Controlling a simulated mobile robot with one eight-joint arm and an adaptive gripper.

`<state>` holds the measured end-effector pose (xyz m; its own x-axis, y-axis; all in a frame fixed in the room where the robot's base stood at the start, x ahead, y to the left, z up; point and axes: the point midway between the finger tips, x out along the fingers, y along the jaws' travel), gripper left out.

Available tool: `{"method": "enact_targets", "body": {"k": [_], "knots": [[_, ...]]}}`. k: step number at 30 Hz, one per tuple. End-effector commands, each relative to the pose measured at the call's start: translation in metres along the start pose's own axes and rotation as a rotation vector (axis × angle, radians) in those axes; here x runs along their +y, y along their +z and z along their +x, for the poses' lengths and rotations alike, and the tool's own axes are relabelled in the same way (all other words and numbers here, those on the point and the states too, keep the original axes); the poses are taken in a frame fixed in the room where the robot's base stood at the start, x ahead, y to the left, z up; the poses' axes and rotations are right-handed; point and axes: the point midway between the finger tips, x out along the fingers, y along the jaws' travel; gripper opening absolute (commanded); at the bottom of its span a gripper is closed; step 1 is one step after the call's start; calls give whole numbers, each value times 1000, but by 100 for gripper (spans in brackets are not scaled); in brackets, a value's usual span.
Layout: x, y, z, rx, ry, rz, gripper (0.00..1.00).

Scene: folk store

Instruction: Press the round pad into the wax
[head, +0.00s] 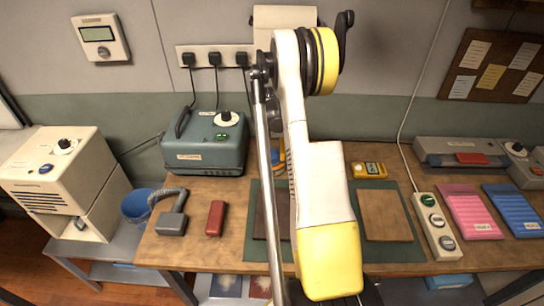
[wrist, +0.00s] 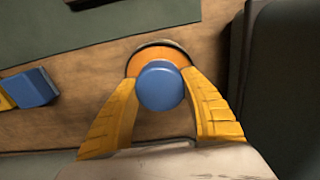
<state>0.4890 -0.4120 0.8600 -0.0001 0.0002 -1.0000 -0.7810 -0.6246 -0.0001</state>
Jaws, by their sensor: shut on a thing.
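In the wrist view, my gripper (wrist: 162,88) has its two yellow fingers closed on a round blue-topped piece (wrist: 160,86), which I take to be the round pad. An orange round shape with a dark rim (wrist: 148,54) shows directly under and beyond it, above the brown wooden bench. I cannot tell whether this orange part is the wax or belongs to the held piece, nor whether they touch. In the head view, my arm covers most of this spot; a small blue and orange patch (head: 279,157) shows beside it.
A teal machine (head: 206,142) stands left of the arm. A dark green mat (head: 405,248) carries a brown board (head: 384,214). A blue block with a yellow end (wrist: 33,88) lies left in the wrist view. A red block (head: 215,218) lies at the front left of the bench.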

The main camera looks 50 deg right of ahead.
Motion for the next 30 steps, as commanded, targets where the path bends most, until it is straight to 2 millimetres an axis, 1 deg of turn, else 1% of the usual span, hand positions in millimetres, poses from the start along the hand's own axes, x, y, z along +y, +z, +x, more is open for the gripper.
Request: {"method": "enact_targets", "body": {"k": [22,30], "knots": [[0,0,9,0,0,0,27],[0,0,9,0,0,0,27]]}}
